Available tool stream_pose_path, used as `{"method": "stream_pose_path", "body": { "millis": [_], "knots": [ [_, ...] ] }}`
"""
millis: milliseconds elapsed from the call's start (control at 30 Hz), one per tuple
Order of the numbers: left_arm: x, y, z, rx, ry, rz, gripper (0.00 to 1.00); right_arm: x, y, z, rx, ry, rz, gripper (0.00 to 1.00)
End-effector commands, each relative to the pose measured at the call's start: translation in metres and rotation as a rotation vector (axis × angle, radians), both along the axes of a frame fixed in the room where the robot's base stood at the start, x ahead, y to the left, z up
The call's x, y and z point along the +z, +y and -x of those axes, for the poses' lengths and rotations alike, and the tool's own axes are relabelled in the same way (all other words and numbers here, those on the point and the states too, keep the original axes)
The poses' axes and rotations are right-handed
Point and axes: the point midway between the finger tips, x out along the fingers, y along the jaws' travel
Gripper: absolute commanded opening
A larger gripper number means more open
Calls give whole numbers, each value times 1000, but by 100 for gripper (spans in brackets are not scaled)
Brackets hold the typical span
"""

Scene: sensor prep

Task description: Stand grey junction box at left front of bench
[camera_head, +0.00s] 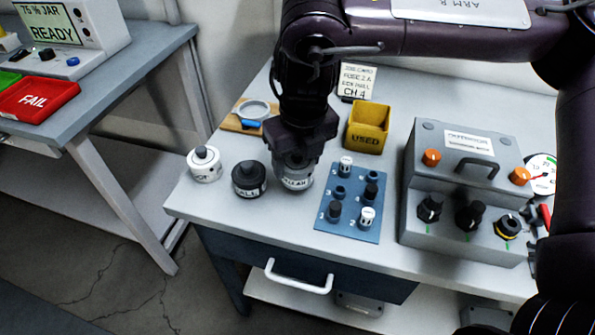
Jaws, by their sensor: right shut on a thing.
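The grey junction box (294,182), a round grey body with a white label band, is at the left front part of the bench (218,218). My right gripper (298,150) comes down from above and is shut on its top. The gripper hides the upper part of the box. It looks upright; I cannot tell whether its base touches the bench or hangs just above it. My left gripper is not in view.
Left of it stand a black round pot (249,180) and a white one (204,165). Right are a blue board (349,225) with small pegs, a yellow bin (368,127) and a large grey instrument (465,185). A board with a dish (254,110) lies behind.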

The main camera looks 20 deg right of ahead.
Motion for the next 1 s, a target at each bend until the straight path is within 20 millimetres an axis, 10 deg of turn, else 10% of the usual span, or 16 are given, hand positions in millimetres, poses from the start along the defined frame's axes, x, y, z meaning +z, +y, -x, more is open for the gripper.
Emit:
{"method": "stream_pose_path", "body": {
  "millis": [600, 633, 767, 1000],
  "knots": [
    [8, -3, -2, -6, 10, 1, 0, -34, 0, 0, -1, 2, 0, 32],
    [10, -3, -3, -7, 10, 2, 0, -34, 0, 0, 0, 2, 1, 61],
    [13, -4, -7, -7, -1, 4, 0, -33, 0, 0, -1, 1, 1, 78],
    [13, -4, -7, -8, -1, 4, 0, -33, 0, 0, -1, 1, 1, 79]
  ]
}}
